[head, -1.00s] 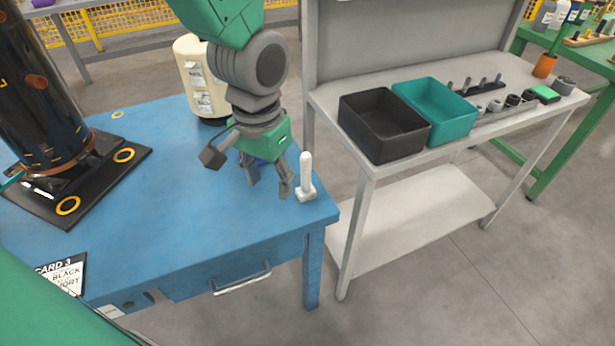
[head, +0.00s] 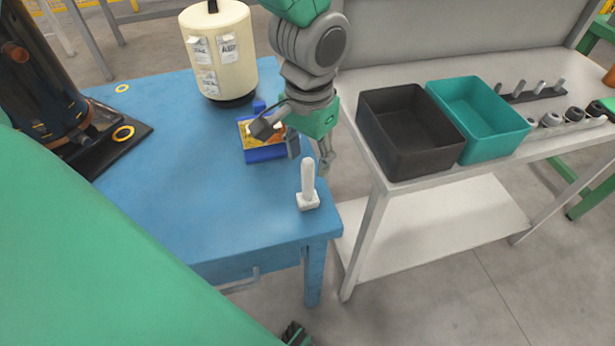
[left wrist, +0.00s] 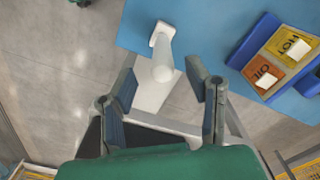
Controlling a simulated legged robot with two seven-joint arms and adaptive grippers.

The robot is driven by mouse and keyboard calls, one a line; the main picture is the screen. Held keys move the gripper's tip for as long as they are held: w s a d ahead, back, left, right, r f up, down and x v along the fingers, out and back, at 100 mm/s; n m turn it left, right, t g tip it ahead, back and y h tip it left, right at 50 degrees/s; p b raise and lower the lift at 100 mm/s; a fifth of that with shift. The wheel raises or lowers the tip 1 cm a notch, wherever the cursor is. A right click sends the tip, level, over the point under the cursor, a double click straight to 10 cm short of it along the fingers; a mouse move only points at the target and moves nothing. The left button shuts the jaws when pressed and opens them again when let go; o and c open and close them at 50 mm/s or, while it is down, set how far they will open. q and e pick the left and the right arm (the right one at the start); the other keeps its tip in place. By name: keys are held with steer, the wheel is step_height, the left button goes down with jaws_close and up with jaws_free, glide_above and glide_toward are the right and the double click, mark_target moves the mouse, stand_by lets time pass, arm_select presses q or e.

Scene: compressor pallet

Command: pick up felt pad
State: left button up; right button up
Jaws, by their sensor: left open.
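A white upright handle on a small square base (head: 308,190) stands near the right front corner of the blue table. It also shows in the left wrist view (left wrist: 162,58), just beyond the fingers. My left gripper (head: 311,155) is open and empty, pointing down, with its fingertips close to the top of the handle. In the left wrist view its fingers (left wrist: 165,88) are spread to either side of the handle's top. I cannot tell whether the handle's base is the felt pad.
A blue tray (head: 267,156) with yellow and orange labelled sections, marked HOT and OIL in the wrist view, sits left of the handle. A cream canister (head: 238,75) stands behind. The blue table's middle is clear.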

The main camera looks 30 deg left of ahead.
mark_target(308, 178)
arm_select(q)
steer(key=shift+d+f, duration=0.35)
steer(key=shift+f, duration=0.4)
steer(key=f+b, duration=0.1)
steer(key=f, duration=0.1)
steer(key=a+f+b, duration=0.1)
steer(key=f, duration=0.1)
steer(key=shift+f, duration=0.3)
steer(key=shift+a+f, duration=0.1)
steer(key=shift+a, duration=0.05)
steer(key=shift+c, duration=0.8)
steer(key=c, duration=0.7)
steer(key=shift+d, duration=0.3)
jaws_close()
arm_select(e)
steer(key=shift+d+f, duration=0.2)
steer(key=shift+f, duration=0.45)
steer(key=shift+d+f, duration=0.15)
steer(key=shift+f, duration=0.45)
